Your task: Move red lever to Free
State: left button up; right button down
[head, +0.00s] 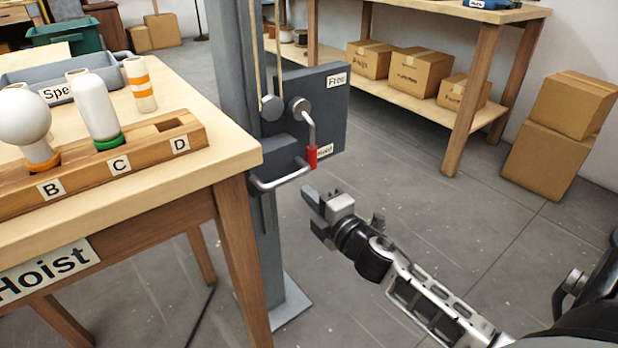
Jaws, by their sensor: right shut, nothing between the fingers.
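The red lever (312,157) is a bent grey rod with a red grip, pivoted on a round hub on the dark hoist panel (335,105). Its grip hangs down beside the "Hold" label (324,151), which it partly covers. The "Free" label (337,80) is at the panel's upper right. My right gripper (314,205) is shut and empty. It shows below the red grip, apart from it. My left gripper is not in view.
A grey post (238,60) carries the panel, with a curved metal bar (280,181) below the lever. A wooden table (225,150) with bulbs in a rack stands at left. A shelf with cardboard boxes (420,72) is behind. The floor around my right arm is clear.

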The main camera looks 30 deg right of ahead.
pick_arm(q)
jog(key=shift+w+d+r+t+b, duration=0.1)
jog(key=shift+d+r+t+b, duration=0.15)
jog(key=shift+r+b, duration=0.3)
pick_arm(e)
jog(key=w+d, duration=0.3)
jog(key=w, duration=0.3)
jog(key=shift+d, duration=0.35)
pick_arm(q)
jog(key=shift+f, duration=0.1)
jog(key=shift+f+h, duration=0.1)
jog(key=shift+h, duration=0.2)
